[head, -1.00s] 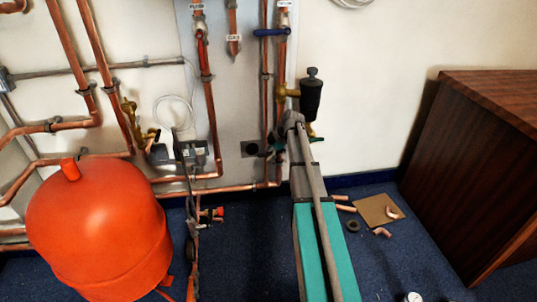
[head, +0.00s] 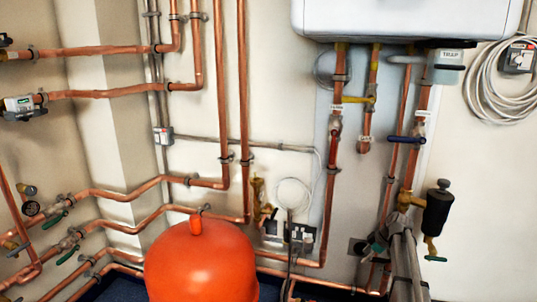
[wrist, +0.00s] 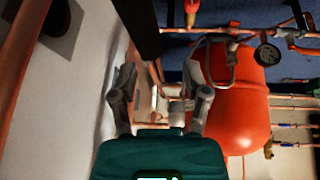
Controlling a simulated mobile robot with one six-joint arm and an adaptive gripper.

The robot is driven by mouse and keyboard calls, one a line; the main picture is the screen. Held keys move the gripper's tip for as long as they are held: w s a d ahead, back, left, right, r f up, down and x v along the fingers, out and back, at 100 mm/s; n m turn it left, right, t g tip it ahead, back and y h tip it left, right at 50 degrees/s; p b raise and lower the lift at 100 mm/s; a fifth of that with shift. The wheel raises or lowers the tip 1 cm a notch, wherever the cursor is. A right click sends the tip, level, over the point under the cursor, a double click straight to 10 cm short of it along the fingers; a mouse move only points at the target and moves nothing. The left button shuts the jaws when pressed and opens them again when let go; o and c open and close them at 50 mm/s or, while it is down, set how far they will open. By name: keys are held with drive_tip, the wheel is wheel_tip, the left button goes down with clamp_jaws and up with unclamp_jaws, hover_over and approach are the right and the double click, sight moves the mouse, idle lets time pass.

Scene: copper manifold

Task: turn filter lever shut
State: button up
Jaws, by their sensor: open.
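A black cylindrical filter (head: 437,212) hangs on a brass fitting at the right of the pipework in the head view. A small green lever (head: 435,258) sits at the brass outlet below it. A blue lever (head: 407,140) lies across the copper pipe above, roughly horizontal. My gripper (head: 366,247) is at the lower right, left of and below the filter, partly hidden among pipes. In the wrist view my gripper (wrist: 161,95) has its two grey fingers spread apart. No lever is clear between them; pale and copper parts show behind.
A red expansion vessel (head: 200,262) stands at the lower middle and also shows in the wrist view (wrist: 235,100). Copper pipes (head: 328,200) run close to my gripper. A white boiler (head: 405,18) hangs above. White cable (head: 492,85) is coiled on the right wall.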

drive_tip(key=s+a+r+m+g+h+p, duration=0.1)
drive_tip(key=s+a+r+m+h+p, duration=0.1)
drive_tip(key=s+a+r+m+p, duration=0.5)
drive_tip(key=s+a+r+m+g+h+p, duration=0.1)
drive_tip(key=s+a+m+p, duration=0.15)
drive_tip(key=s+a, duration=0.6)
drive_tip(key=s+a+r+m+g+h+p, duration=0.1)
drive_tip(key=s+a+r+m+h+p, duration=0.25)
drive_tip(key=s, duration=0.75)
wheel_tip(320, 180, up, 38)
drive_tip(key=m+y+p, duration=0.1)
drive_tip(key=y+p, duration=0.1)
drive_tip(key=p, duration=3.5)
drive_tip(key=shift+w+d+f+p, duration=0.2)
drive_tip(key=shift+d+f+p, duration=0.1)
drive_tip(key=shift+p, duration=0.1)
